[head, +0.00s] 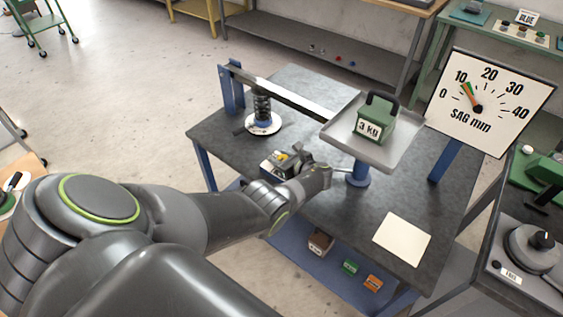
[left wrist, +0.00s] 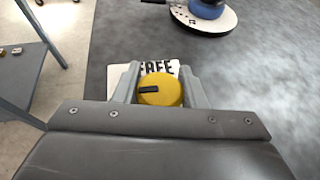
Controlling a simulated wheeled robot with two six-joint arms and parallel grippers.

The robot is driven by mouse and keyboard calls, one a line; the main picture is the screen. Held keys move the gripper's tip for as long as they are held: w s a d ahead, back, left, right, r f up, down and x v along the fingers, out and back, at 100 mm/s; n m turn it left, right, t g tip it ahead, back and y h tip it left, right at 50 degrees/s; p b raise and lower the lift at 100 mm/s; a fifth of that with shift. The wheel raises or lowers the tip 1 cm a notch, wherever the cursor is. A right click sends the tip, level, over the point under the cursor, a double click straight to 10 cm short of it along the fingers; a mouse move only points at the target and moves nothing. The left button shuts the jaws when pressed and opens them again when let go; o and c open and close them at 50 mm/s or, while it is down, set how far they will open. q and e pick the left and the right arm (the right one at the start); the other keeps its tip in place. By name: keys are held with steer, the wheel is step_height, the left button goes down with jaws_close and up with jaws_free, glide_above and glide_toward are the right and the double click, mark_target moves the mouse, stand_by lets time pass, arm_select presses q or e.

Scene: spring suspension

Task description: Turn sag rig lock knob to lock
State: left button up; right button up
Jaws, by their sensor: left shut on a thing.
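The lock knob (left wrist: 160,92) is round and yellow with a black pointer bar, which points left in the left wrist view. A white label (left wrist: 158,67) reading FREE shows behind it; the rest of the label is hidden by my gripper. My left gripper (left wrist: 159,88) is shut on the knob, one finger on each side. In the head view, my left gripper (head: 292,164) is at the rig table's front edge, and a bit of the yellow knob (head: 283,156) shows. My right gripper is not in view.
The dark rig table (head: 330,205) bears a black spring (head: 262,104), a lever beam (head: 295,101), and a tray (head: 345,139) with a green 3 KG weight (head: 374,123). The SAG MM dial (head: 490,103) stands at right. Blocks lie on the shelf below.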

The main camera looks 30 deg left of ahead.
arm_select(q)
steer(key=shift+r, duration=0.15)
stand_by(0.3)
steer(key=o, duration=1)
steer(key=shift+g, duration=0.3)
steer(key=p+v, duration=0.2)
steer(key=v, duration=0.4)
steer(key=shift+d, duration=0.2)
steer(key=v, duration=1.1)
steer(key=shift+a, duration=0.1)
